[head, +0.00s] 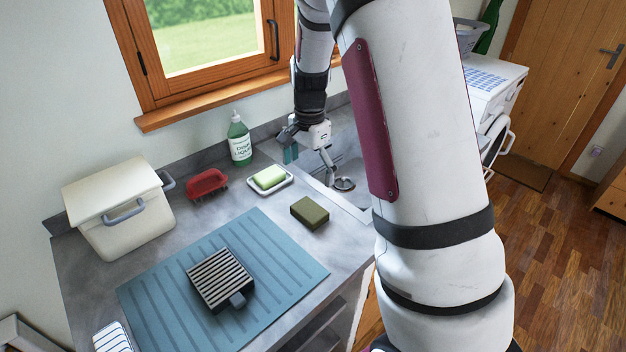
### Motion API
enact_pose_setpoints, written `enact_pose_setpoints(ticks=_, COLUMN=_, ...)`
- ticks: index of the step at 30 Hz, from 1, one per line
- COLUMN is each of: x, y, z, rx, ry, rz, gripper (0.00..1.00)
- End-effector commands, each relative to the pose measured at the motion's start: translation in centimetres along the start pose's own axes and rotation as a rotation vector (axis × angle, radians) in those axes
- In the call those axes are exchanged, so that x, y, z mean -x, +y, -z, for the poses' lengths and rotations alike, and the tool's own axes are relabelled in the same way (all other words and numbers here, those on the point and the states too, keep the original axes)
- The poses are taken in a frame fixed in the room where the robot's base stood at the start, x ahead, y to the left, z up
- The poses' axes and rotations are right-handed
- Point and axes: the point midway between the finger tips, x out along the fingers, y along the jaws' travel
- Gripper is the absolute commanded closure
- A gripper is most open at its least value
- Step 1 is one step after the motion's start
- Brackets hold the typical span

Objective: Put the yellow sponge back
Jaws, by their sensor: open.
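A small olive-brown block (309,212) lies flat on the grey counter, just beyond the blue mat's upper right edge; it looks like a sponge with a dark upper face. No plainly yellow face shows. A pale green bar lies in a white dish (286,184) just behind it. My gripper (291,152) is open, above the back of the counter by the sink, behind and apart from the block and dish. It is small in the view and its fingers are hard to make out.
A blue ribbed mat (285,245) carries a dark block with a striped top (220,278). A red brush (207,184), a green soap bottle (239,140) and a cream lidded box (118,208) stand along the back. The sink (352,172) is partly hidden by my arm.

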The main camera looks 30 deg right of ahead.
Motion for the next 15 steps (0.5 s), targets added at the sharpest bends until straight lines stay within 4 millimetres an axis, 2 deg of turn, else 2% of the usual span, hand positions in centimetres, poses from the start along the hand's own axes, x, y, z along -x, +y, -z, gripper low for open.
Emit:
enact_pose_setpoints(ticks=1, x=1.6, y=0.2, z=-0.8, rx=0.039, ry=0.0, rz=0.023, gripper=0.02)
enact_pose_setpoints(ticks=8, x=9.5, y=2.8, z=-5.8, rx=0.322, ry=0.02, rz=0.131, gripper=0.02)
enact_pose_setpoints(ticks=15, x=15.9, y=7.5, z=-11.1, rx=0.646, ry=0.093, rz=0.229, gripper=0.02)
